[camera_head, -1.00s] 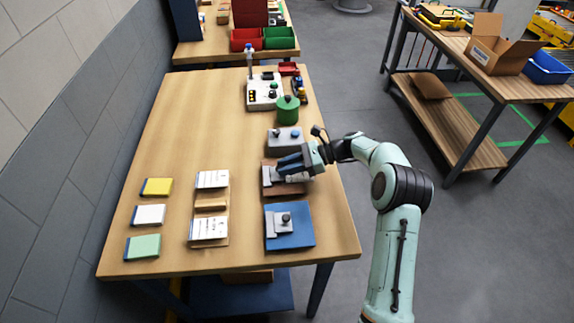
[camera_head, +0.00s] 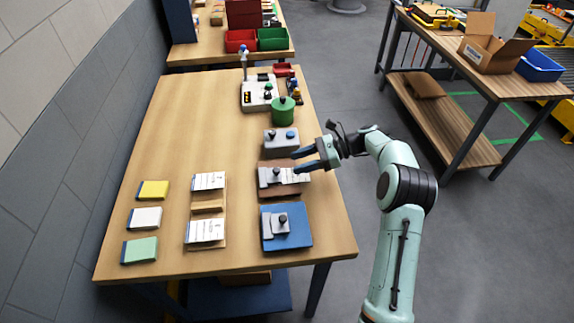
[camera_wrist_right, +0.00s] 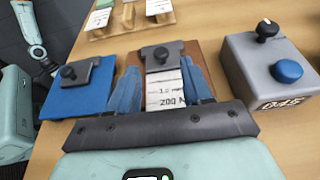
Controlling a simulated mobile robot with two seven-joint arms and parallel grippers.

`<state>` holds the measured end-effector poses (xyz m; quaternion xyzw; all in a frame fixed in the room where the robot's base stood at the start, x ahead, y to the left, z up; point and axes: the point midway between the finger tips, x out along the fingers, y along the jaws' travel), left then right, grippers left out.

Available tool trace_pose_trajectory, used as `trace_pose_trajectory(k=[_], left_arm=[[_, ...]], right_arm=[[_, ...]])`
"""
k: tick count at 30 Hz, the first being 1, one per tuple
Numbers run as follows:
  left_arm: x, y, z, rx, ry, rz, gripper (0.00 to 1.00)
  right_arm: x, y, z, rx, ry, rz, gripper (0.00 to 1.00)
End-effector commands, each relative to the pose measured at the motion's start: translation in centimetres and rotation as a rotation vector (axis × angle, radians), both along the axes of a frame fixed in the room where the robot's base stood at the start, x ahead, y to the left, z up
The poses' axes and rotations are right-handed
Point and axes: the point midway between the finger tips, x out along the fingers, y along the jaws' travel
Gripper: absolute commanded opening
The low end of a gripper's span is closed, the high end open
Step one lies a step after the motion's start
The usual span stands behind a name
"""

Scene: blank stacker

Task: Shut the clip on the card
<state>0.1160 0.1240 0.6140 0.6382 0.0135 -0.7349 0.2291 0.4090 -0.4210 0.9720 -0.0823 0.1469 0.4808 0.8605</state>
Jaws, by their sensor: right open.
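A brown board (camera_head: 268,192) lies near the table's right edge, with a grey clip plate (camera_head: 266,180) and its black knob on it. A white printed card (camera_head: 290,176) lies on the board, its near part uncovered. In the right wrist view the clip plate (camera_wrist_right: 172,49) lies across the card's far end, and the card (camera_wrist_right: 164,90) runs toward me. Whether the clip is pressed down cannot be told. My right gripper (camera_head: 298,162) is open and empty, at the board's right side; in the wrist view its blue fingers (camera_wrist_right: 162,80) appear on either side of the card.
A blue board (camera_head: 298,238) with a similar clip is nearer, and a grey box (camera_head: 280,148) with a knob and blue button is beyond. A wooden holder (camera_head: 207,209) with cards and several coloured blocks lie left. The table's middle left is clear.

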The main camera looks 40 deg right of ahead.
Motion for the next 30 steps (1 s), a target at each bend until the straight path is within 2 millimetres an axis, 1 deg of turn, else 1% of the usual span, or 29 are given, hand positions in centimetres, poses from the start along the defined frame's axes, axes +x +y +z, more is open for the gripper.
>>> trace_pose_trajectory(k=[1,6,9,12,16,30], left_arm=[[0.1,0.0,0.2,0.000,-0.001,0.000,0.43],[0.3,0.0,0.5,0.000,-0.003,0.000,0.43],[0.5,0.0,0.8,0.000,-0.006,0.000,0.43],[0.6,0.0,0.9,0.000,-0.007,0.000,0.43],[0.6,0.0,0.9,0.000,-0.007,0.000,0.43],[0.6,0.0,0.9,0.000,-0.007,0.000,0.43]], right_arm=[[-0.6,-1.1,0.4,-0.002,-0.001,-0.005,0.49],[-2.3,-3.9,1.6,-0.001,0.000,-0.003,0.49],[-3.0,-5.0,2.1,0.001,-0.001,-0.002,0.49],[-3.5,-5.7,2.4,0.000,-0.002,-0.001,0.49],[-3.7,-6.1,2.5,0.001,-0.001,-0.001,0.49],[-3.7,-6.1,2.5,0.001,-0.001,0.000,0.49]])
